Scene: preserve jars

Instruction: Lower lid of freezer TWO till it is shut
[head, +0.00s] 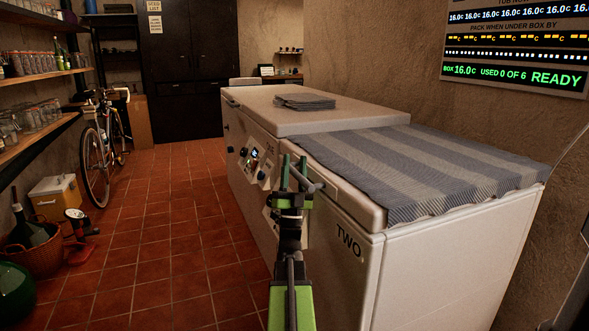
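Freezer TWO (430,262) is the white chest nearest me, with "TWO" printed on its front. Its lid (340,190) lies down, looking level on the body, with a blue-and-grey striped cloth (420,165) over its top. I cannot tell whether any thin gap is left along the lid's edge. A grey handle (316,187) sticks out at the lid's front edge. My gripper (294,168) points up beside the handle, its two fingers apart with a gap between them. I see nothing held in it, and I cannot tell whether it touches the handle.
Another white freezer (280,110) stands behind, its lid down with folded cloths (305,101) on top. A tiled floor (165,220) is clear to the left.

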